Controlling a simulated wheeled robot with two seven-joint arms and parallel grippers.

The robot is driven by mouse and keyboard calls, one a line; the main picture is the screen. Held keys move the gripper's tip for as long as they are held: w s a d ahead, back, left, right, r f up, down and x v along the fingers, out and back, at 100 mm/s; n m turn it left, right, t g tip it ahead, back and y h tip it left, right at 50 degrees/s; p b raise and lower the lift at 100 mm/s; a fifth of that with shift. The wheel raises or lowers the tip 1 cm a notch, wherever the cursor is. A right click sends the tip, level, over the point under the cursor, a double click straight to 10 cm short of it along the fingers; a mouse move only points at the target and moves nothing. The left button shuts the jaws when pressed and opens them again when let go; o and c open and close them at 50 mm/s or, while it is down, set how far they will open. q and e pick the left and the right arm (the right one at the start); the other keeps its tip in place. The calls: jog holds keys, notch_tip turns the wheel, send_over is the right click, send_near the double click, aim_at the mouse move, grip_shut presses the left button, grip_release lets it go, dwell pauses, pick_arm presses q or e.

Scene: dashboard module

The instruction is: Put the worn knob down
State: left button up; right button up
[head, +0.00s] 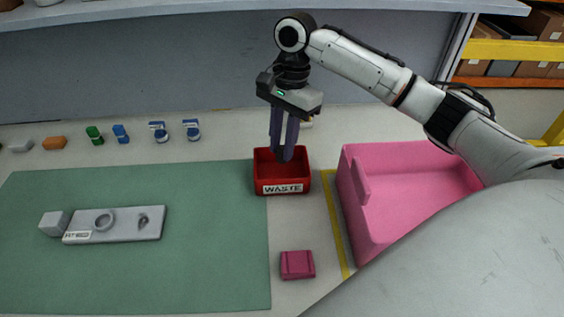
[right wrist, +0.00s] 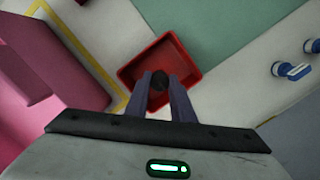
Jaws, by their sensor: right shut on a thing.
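My right gripper (head: 284,155) points down over the red bin labelled WASTE (head: 282,188), its fingertips at about the level of the rim. In the right wrist view the worn knob (right wrist: 159,79) is a small dark round piece between the fingertips, with the red bin (right wrist: 133,71) around and below it. The gripper is shut on the knob. In the head view the knob is hidden by the fingers and the bin. My left gripper is not in view.
A pink crate (head: 352,208) stands right of the bin, past a yellow line. A small pink block (head: 297,264) lies in front. A green mat (head: 200,275) at the left bears a grey panel (head: 130,229). Several small green, blue and orange parts line the back.

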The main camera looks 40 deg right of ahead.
jog(key=shift+f, duration=2.65)
jog(key=shift+f, duration=0.35)
jog(key=shift+f, duration=0.15)
jog(key=o, duration=1)
notch_tip(320, 180, up, 13)
jog(key=d, duration=0.1)
jog(key=shift+w+d, duration=0.2)
jog(key=shift+d, duration=0.15)
jog(key=shift+f, duration=0.15)
